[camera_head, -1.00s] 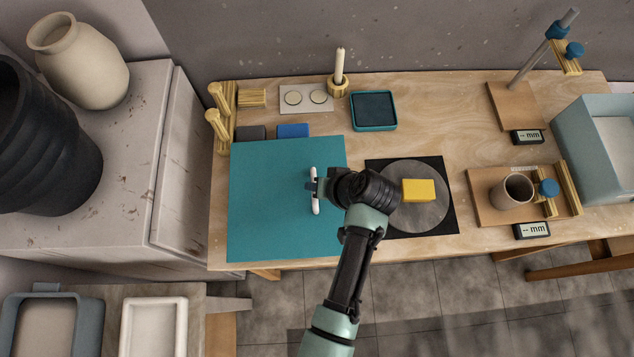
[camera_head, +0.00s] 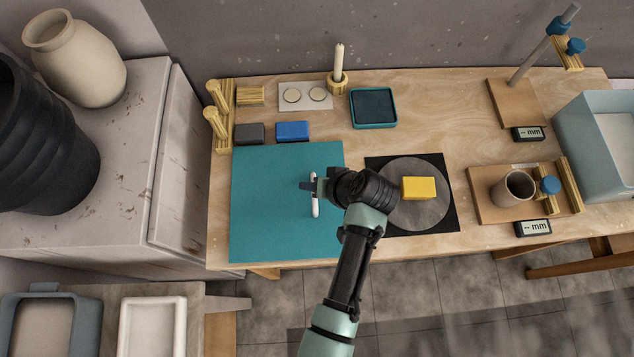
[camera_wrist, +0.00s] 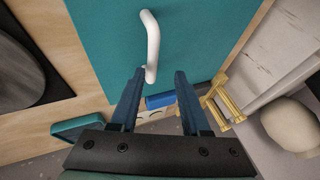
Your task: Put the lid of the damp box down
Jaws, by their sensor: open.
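The lid is a large flat teal square (camera_head: 270,215) with a white bar handle (camera_head: 315,208), lying at the left part of the wooden table. In the wrist view the lid (camera_wrist: 105,35) lies beyond my fingers. My gripper (camera_head: 308,187) is at the handle, over the lid's right half. In the wrist view my gripper (camera_wrist: 160,73) has its two blue fingers apart, with the near end of the handle (camera_wrist: 152,40) between the tips, closer to the left one. Whether the lid lies fully flat on the table is hard to tell. An open pale blue box (camera_head: 575,125), perhaps the damp box, stands at the right.
A blue block (camera_head: 292,131) and a grey block (camera_head: 249,133) sit just behind the lid. A wooden rack (camera_head: 218,112) stands at its back left. A round grey disc (camera_head: 420,215) bearing a yellow block (camera_head: 418,188) is to its right. A candle (camera_head: 339,63) stands behind.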

